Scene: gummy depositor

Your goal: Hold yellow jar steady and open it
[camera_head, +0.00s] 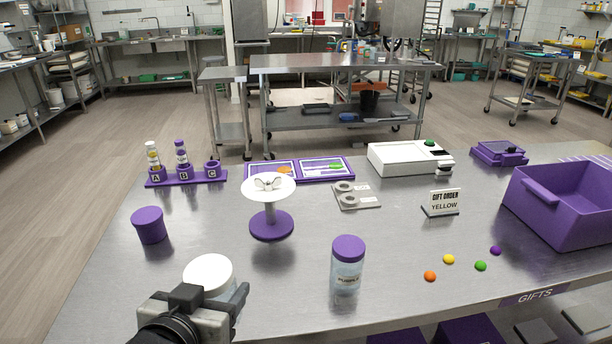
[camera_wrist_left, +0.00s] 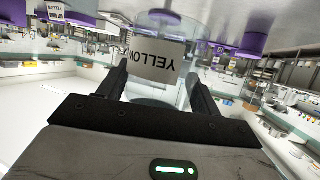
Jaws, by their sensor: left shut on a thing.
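The yellow jar (camera_head: 209,271) stands at the front left of the table, with a white round top showing in the head view. In the left wrist view the clear jar (camera_wrist_left: 157,103) carries a white label reading YELLOW, upside down in that picture. My left gripper (camera_head: 214,301) is shut on the jar, with one finger on each side of it; the fingers also show in the left wrist view (camera_wrist_left: 158,88). The gripper hides the jar's lower part in the head view. My right gripper is not in view.
A purple-lidded jar (camera_head: 347,265) stands to the right, and a purple cup (camera_head: 149,225) to the left. A white-topped stand (camera_head: 271,215) is behind. Several gummies (camera_head: 448,259), a GIFT ORDER YELLOW sign (camera_head: 442,203) and a purple bin (camera_head: 540,214) are on the right.

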